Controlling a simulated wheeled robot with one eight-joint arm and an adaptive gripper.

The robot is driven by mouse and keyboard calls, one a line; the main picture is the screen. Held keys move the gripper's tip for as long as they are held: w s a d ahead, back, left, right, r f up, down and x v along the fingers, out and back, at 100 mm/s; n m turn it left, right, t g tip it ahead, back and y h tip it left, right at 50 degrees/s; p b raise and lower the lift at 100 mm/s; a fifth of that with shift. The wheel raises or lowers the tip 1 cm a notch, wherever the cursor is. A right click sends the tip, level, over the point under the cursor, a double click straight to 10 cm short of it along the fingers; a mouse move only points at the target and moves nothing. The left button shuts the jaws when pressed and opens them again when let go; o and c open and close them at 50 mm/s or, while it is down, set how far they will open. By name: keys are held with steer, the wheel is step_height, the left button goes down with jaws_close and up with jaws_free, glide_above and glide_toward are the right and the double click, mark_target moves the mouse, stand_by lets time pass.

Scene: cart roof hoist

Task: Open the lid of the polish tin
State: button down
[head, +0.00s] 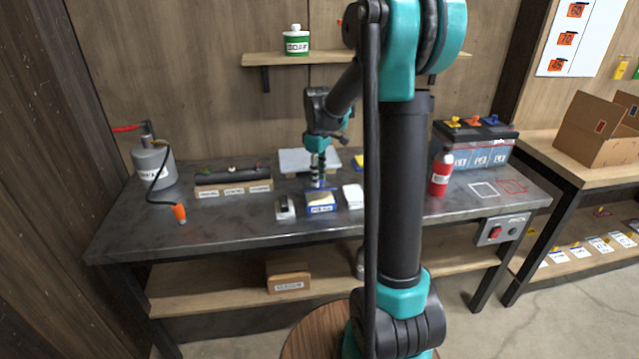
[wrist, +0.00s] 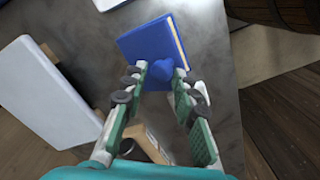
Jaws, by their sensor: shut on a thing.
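The polish tin (head: 320,207) is a small box with a blue top and a pale, labelled front, standing near the front middle of the bench. In the wrist view its blue lid (wrist: 148,42) fills the space beyond my fingers, with a blue knob (wrist: 163,70) on it. My gripper (head: 318,184) reaches down over the tin. In the wrist view my gripper (wrist: 162,72) is shut on the knob, one fingertip on each side. The lid appears to lie on the tin, but I cannot tell whether there is a gap under it.
A grey-black object (head: 285,208) stands left of the tin and a white block (head: 353,196) stands right. A pale board (head: 305,160) lies behind. A red bottle (head: 441,174) and a battery (head: 474,145) stand right. The front left of the bench (head: 140,225) is clear.

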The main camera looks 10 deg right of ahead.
steer(key=w, duration=0.3)
steer(key=shift+w+d+r, duration=0.15)
steer(key=shift+d+r, duration=0.05)
steer(key=shift+d, duration=0.1)
steer(key=w+f, duration=0.1)
steer(key=w, duration=0.5)
steer(key=shift+w+f, duration=0.25)
steer(key=shift+f, duration=0.05)
steer(key=c, duration=2.3)
jaws_free()
steer(key=shift+w+f, duration=0.1)
steer(key=shift+w, duration=0.05)
steer(key=shift+o, duration=1.3)
steer(key=shift+d, duration=0.4)
steer(key=o, duration=0.7)
steer(key=shift+a, duration=0.45)
